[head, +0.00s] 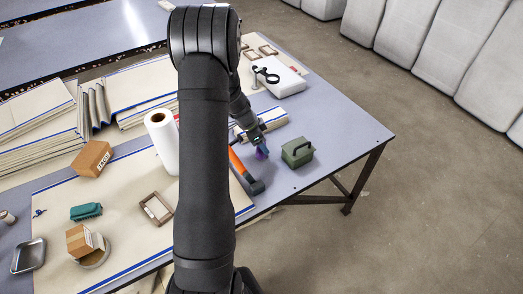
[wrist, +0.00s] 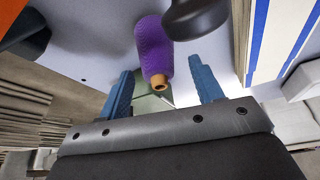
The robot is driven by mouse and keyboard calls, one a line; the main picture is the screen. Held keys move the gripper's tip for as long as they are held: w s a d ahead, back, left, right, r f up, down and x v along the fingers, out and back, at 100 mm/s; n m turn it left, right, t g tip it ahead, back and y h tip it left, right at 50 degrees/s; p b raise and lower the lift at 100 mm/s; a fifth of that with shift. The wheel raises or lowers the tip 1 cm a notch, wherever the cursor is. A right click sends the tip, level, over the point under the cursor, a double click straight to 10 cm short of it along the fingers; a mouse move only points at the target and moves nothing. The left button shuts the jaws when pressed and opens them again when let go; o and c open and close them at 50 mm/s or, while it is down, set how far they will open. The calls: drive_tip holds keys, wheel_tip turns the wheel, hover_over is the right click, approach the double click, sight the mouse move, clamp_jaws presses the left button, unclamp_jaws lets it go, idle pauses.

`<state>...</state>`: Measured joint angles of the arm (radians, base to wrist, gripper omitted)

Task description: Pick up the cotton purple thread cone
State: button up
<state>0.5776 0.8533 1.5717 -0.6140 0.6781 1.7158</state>
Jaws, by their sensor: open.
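The purple thread cone (wrist: 153,48) shows in the wrist view as a wound purple cone with a tan core end facing my gripper. In the head view only a small purple patch (head: 262,155) shows at my gripper's end, on the grey table between the orange-handled tool and the green box. My gripper (wrist: 160,68) has two blue fingers spread apart, one on each side of the line to the cone's core end. The cone appears ahead of the gap, and I see no finger touching it. The fingers are mostly hidden in the head view.
An orange-handled tool (head: 238,164) lies just left of the cone. A green box with a handle (head: 297,152) stands close on its right. A dark rounded object (wrist: 195,17) is close beside the cone in the wrist view.

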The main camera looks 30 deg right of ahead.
drive_tip(key=shift+x, duration=1.05)
drive_tip(key=shift+r, duration=0.1)
drive_tip(key=c, duration=1)
drive_tip(key=shift+c, duration=0.6)
drive_tip(key=shift+r, duration=0.15)
